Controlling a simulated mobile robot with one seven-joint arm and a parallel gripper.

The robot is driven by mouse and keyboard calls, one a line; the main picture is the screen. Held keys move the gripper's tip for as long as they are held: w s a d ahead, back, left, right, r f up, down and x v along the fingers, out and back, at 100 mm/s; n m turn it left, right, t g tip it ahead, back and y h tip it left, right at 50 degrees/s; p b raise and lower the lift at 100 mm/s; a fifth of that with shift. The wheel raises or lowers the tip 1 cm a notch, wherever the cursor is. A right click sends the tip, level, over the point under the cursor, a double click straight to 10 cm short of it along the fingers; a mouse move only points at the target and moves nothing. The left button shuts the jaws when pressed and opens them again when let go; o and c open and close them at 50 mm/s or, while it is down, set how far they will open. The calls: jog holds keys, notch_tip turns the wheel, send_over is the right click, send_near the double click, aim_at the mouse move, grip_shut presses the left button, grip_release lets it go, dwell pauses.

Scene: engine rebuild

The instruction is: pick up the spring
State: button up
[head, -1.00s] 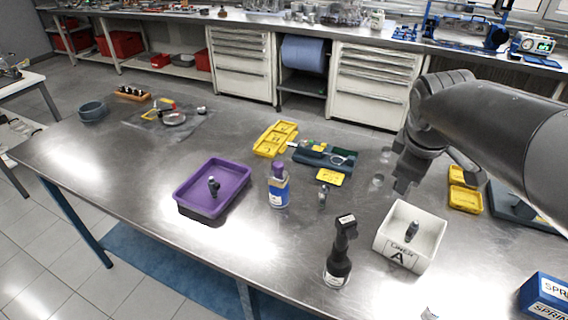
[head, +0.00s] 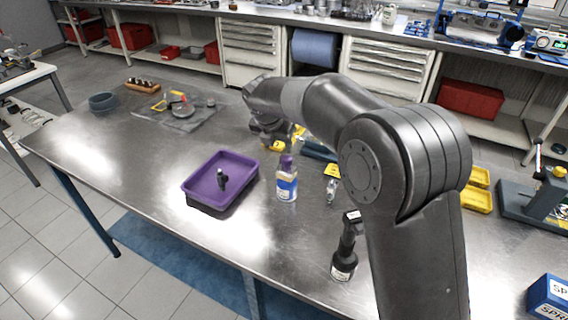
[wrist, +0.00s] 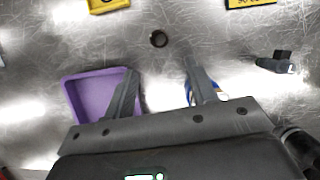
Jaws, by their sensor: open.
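I cannot clearly make out the spring. A small dark ring-shaped thing (wrist: 158,39) on the steel bench in the wrist view may be the spring seen from above. It lies apart from my gripper (wrist: 164,70), beyond the fingertips and between their lines. My gripper is open and empty, with its fingers spread. In the head view my gripper (head: 281,143) is above the bench, behind the purple tray and the bottle, partly hidden by my arm.
A blue-labelled bottle (head: 287,186), a small metal part (head: 331,190) and a black pump bottle (head: 344,262) stand nearby. A blue box (head: 548,300) is at the right. The bench's left front is clear.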

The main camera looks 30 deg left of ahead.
jog(key=x, duration=0.5)
jog(key=shift+a+f, duration=0.1)
jog(key=shift+f, duration=0.1)
jog(key=shift+w+x, duration=0.15)
jog(key=shift+x, duration=1.2)
jog(key=shift+w+x, duration=0.1)
jog(key=shift+x, duration=1.25)
jog(key=shift+r, duration=0.1)
jog(key=shift+c, duration=0.5)
jog(key=c, duration=1)
jog(key=shift+o, duration=0.2)
jog(key=shift+r, duration=0.15)
